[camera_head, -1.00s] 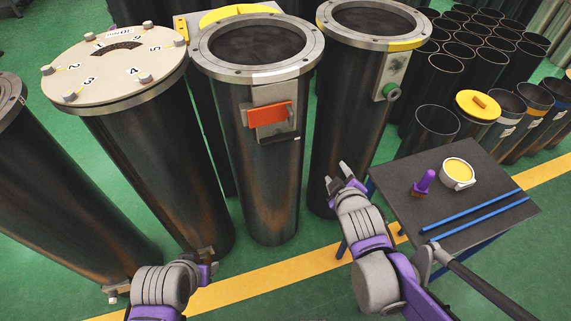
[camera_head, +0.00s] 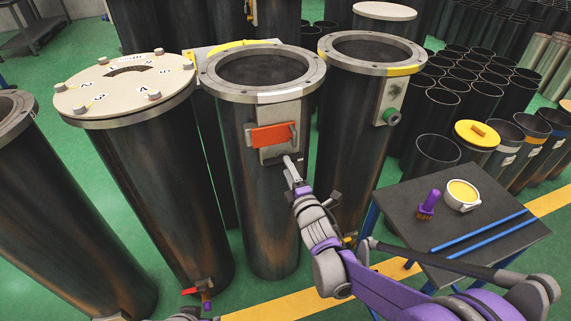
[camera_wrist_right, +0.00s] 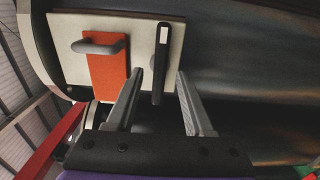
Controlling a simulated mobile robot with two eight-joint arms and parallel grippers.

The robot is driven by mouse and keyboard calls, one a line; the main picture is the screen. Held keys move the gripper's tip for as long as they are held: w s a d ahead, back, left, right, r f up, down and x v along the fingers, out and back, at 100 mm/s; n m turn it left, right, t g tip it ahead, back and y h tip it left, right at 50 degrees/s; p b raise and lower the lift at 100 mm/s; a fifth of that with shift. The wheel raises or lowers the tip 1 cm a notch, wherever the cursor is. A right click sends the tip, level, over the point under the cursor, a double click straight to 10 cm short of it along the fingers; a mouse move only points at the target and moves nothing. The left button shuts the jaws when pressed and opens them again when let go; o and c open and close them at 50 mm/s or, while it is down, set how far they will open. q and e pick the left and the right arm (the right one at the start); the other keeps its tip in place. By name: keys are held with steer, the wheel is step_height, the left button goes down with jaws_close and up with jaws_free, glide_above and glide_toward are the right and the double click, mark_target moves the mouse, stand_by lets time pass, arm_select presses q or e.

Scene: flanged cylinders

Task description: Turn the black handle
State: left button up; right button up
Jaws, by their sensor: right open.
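The black handle (camera_wrist_right: 160,62) is a dark bar with a white patch near one end, on a pale plate beside an orange plate (camera_wrist_right: 106,65). My right gripper (camera_wrist_right: 158,76) is open, with one fingertip on each side of the handle and gaps visible. In the head view the right gripper (camera_head: 291,166) reaches the middle cylinder's front, just below the orange plate (camera_head: 272,136). The handle is small and dark there, under the orange plate. Of my left arm, only a small part shows at the bottom edge; its jaws cannot be made out.
The middle cylinder (camera_head: 262,210) stands between a lidded cylinder (camera_head: 150,160) and another open one (camera_head: 345,140). A dark table (camera_head: 405,205) at right carries a purple-handled tool (camera_head: 428,202), a yellow-topped cup (camera_head: 462,194) and blue rods (camera_head: 480,231). Green floor shows between them.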

steer(key=shift+x, duration=1.55)
steer(key=shift+c, duration=0.3)
jaws_close()
